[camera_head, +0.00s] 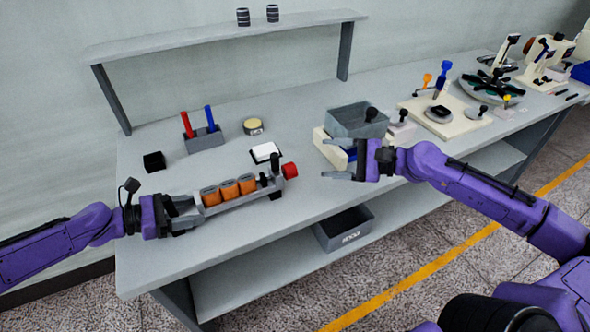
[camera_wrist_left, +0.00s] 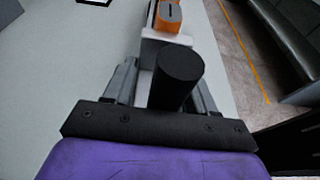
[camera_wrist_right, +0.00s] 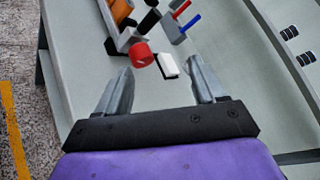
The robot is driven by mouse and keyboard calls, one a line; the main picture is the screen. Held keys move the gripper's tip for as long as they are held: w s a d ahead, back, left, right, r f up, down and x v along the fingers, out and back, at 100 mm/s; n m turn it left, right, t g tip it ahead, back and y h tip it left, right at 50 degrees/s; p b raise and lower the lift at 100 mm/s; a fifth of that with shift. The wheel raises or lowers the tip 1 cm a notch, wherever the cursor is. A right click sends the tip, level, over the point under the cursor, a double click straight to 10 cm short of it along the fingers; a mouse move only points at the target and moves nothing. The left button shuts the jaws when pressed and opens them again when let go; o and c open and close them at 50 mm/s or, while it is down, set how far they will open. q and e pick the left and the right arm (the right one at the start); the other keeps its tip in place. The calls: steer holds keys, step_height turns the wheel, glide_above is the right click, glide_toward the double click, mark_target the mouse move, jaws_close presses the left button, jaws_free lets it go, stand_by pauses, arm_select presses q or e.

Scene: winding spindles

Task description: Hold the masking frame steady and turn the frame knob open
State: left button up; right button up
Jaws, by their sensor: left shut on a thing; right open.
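The masking frame (camera_head: 251,197) is a grey bar holding orange spools (camera_head: 229,190) in a row on the table. The red frame knob (camera_head: 290,170) is at its right end; it also shows in the right wrist view (camera_wrist_right: 141,54). My left gripper (camera_head: 187,214) is shut on the frame's left end, at a black upright grip (camera_wrist_left: 178,78) seen in the left wrist view. My right gripper (camera_head: 340,160) is open and empty, to the right of the knob and apart from it. In the right wrist view the knob lies beyond my fingertips (camera_wrist_right: 160,78).
A white block (camera_head: 265,152) lies behind the knob. A holder (camera_head: 205,139) with red and blue pens, a round tin (camera_head: 253,126) and a black cube (camera_head: 154,161) stand behind the frame. A grey bin (camera_head: 357,121) is close behind my right gripper. The front table strip is clear.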

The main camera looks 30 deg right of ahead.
mark_target(296, 170)
steer(key=f+n, duration=0.1)
steer(key=n+g, duration=0.1)
steer(key=d+f+n, duration=0.1)
steer(key=shift+s+f+n, duration=0.3)
steer(key=shift+s, duration=0.05)
steer(key=x, duration=1.1)
steer(key=shift+w+a+f, duration=0.15)
steer(key=shift+f, duration=0.35)
steer(key=c, duration=1.1)
